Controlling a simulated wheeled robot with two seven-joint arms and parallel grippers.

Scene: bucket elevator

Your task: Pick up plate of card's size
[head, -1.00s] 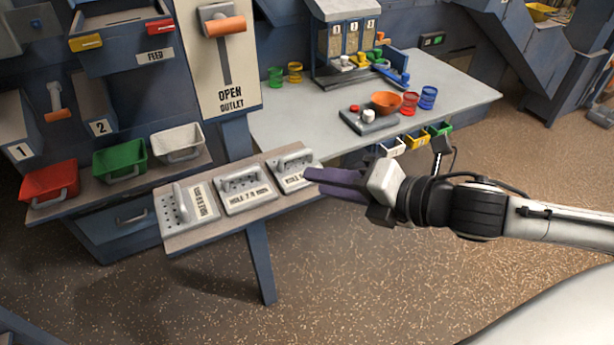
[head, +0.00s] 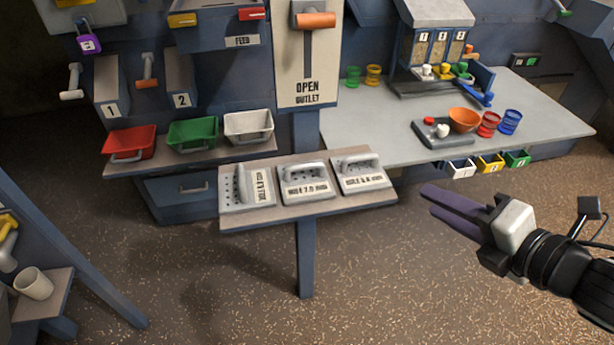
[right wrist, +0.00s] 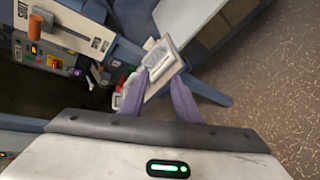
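Three grey plates with handles and printed labels lie in a row on a small wooden-topped shelf. The left plate (head: 247,188) has large holes and its label is turned sideways. The middle plate (head: 306,184) seems to read "HOLE 7.0 MM". The right plate (head: 361,173) has a label too small to read surely. No card with a size is legible. My right gripper (head: 430,198), with purple fingers, is right of the shelf, empty and apart from the plates. In the right wrist view its fingers (right wrist: 162,80) are spread, with a plate (right wrist: 161,58) beyond them. My left gripper is not in view.
Red (head: 130,142), green (head: 193,134) and white (head: 248,126) bins stand behind the plate shelf (head: 320,208). A grey table (head: 390,125) with cups, an orange bowl (head: 464,120) and a tray is at the right. A beige cup (head: 34,283) stands lower left. Open floor lies in front.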

